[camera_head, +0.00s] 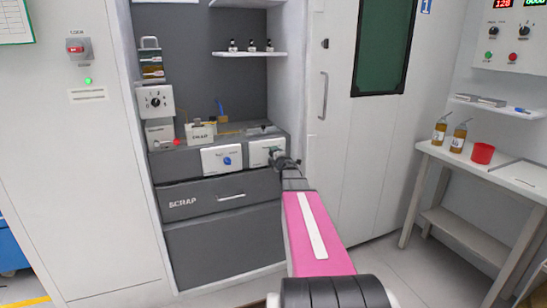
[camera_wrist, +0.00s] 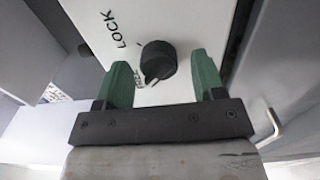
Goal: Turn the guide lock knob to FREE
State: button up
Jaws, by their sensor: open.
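The guide lock knob (camera_wrist: 158,58) is round and black, on a white panel (camera_wrist: 185,20) in the wrist view. Its white pointer line points down and slightly left, near a label that my left finger partly hides. The word LOCK stands upper left of the knob, with a small tick beside it. My gripper (camera_wrist: 162,64) is open, its green fingers on either side of the knob with gaps showing; contact cannot be seen. In the head view my gripper (camera_head: 282,157) is at the right white panel (camera_head: 258,148) on the grey cabinet and largely hides the knob.
A white panel with a blue knob (camera_head: 226,160) sits just left. The SCRAP drawer (camera_head: 190,203) is below. A red button (camera_head: 176,142) and small boxes stand on the cabinet top. A white door (camera_head: 345,150) and a side table (camera_head: 440,158) are at right.

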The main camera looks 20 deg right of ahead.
jog(key=s, duration=1)
jog(key=shift+s+d, duration=0.2)
jog(key=shift+s, duration=0.15)
jog(key=shift+f, duration=0.1)
